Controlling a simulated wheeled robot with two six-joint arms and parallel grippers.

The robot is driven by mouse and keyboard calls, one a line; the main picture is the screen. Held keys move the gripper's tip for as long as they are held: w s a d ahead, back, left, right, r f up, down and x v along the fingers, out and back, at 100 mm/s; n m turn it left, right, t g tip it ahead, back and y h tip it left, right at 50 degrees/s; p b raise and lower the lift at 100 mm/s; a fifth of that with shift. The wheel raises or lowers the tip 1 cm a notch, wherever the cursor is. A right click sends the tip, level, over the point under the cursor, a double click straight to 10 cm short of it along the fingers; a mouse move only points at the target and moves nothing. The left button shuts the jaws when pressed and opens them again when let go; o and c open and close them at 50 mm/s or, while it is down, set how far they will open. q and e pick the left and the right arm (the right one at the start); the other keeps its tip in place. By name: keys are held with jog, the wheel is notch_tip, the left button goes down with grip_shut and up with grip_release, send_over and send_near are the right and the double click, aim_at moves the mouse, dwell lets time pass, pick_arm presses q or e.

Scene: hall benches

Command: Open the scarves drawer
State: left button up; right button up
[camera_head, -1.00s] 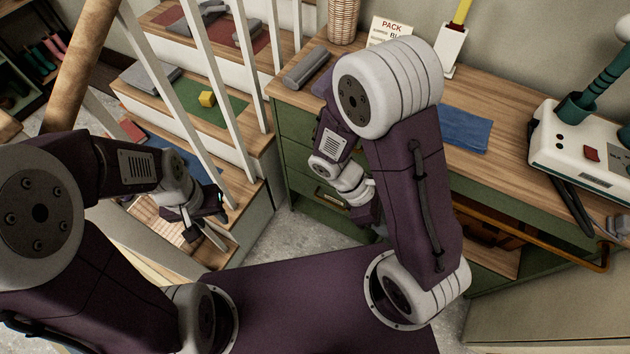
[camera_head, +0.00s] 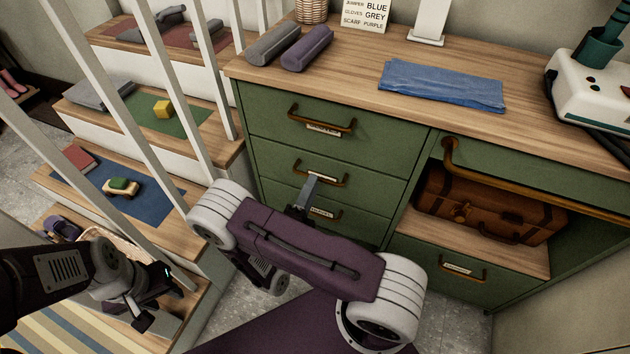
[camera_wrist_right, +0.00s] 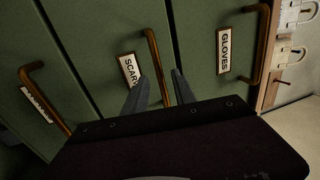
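The scarves drawer (camera_head: 285,160) is the middle of three green drawers in the left column and looks closed. Its brass handle (camera_head: 338,182) also shows in the right wrist view (camera_wrist_right: 153,50), beside the partly hidden label reading "SCAR" (camera_wrist_right: 130,70). My right gripper (camera_head: 308,188) is at this handle. In the right wrist view its two fingers (camera_wrist_right: 160,90) are apart, with the handle between them; whether they touch it I cannot tell. My left gripper (camera_head: 158,298) is far to the left, by the steps, with nothing visible in it; its finger gap is unclear.
The gloves drawer (camera_wrist_right: 223,50) is above, and another drawer (camera_head: 345,225) below, both closed. On the countertop (camera_head: 350,65) lie grey and purple rolls (camera_head: 307,47) and a blue cloth (camera_head: 440,85). A brown suitcase (camera_head: 490,205) sits in the right opening. White railings stand left.

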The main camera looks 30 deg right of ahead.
jog(key=shift+b+x, duration=0.3)
jog(key=shift+x, duration=1.5)
grip_shut()
jog(key=shift+s, duration=0.1)
